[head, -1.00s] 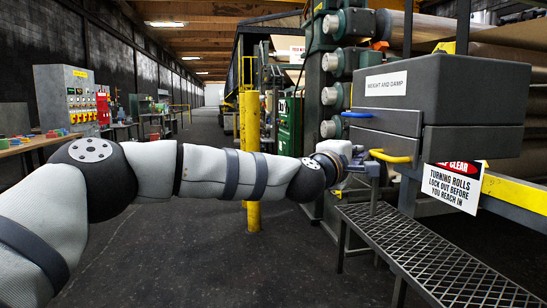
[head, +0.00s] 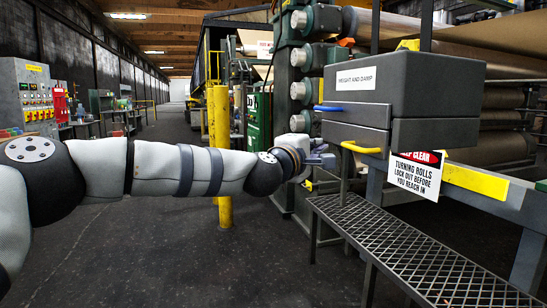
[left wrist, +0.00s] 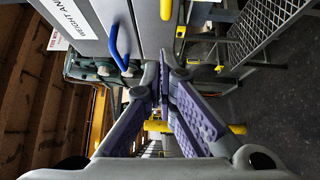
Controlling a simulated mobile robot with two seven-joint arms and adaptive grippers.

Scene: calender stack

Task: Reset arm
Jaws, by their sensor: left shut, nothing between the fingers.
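My left gripper (head: 325,160) is shut and empty, in front of the grey cabinet labelled "WEIGHT AND DAMP" (head: 440,85). It is just left of and a little below the yellow handle (head: 362,148), apart from it, and below the blue handle (head: 328,108). In the left wrist view my left gripper (left wrist: 165,85) shows its purple finger pads, with nothing between the tips. The blue handle (left wrist: 116,45) and yellow handle (left wrist: 180,30) are beyond the fingers there. Both drawers look closed. My right gripper is not in view.
A metal mesh step (head: 415,250) stands below the cabinet. A "TURNING ROLLS" warning sign (head: 417,173) hangs under it, by a grey rail. A yellow post (head: 219,155) stands behind my left arm. The aisle floor (head: 165,230) is clear.

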